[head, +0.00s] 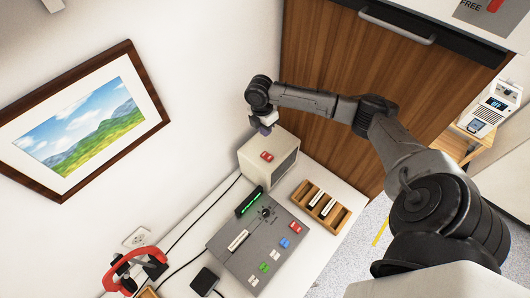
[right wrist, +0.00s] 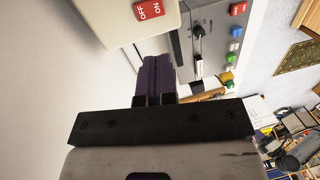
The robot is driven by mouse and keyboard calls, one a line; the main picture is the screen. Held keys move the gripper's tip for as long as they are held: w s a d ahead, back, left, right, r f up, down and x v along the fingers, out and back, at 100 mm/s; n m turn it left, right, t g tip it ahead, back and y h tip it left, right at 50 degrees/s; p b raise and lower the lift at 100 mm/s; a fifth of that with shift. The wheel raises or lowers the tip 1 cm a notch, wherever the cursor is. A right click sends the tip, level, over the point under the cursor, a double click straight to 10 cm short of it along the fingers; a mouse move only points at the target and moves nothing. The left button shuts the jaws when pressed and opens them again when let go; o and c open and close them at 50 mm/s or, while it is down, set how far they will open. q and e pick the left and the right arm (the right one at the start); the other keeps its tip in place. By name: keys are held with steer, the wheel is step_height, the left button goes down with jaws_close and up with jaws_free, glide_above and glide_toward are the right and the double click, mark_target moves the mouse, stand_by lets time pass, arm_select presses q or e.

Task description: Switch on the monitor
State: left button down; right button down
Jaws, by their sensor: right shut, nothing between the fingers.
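A beige box (head: 270,160) with a slatted side stands at the back of the white table; it appears to be the monitor. A red rocker switch (head: 267,156) sits on its top. In the right wrist view the switch (right wrist: 150,9) shows OFF and ON labels; which side is pressed I cannot tell. My right gripper (head: 264,130) is above the box's back edge, beyond the switch in the head view. Its purple fingertips (right wrist: 155,65) are together and empty, apart from the switch. My left gripper is not in view.
A grey console (head: 235,262) with coloured buttons and a lever lies in front of the box. A wooden rack (head: 328,222) with white strips is to its right. A red-and-black object (head: 150,258) stands at left. A wooden cabinet front (head: 325,70) rises behind.

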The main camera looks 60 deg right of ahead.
mark_target(270, 158)
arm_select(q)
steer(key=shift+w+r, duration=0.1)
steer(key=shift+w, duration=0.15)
arm_select(e)
steer(key=shift+n, duration=0.5)
steer(key=shift+w, duration=0.1)
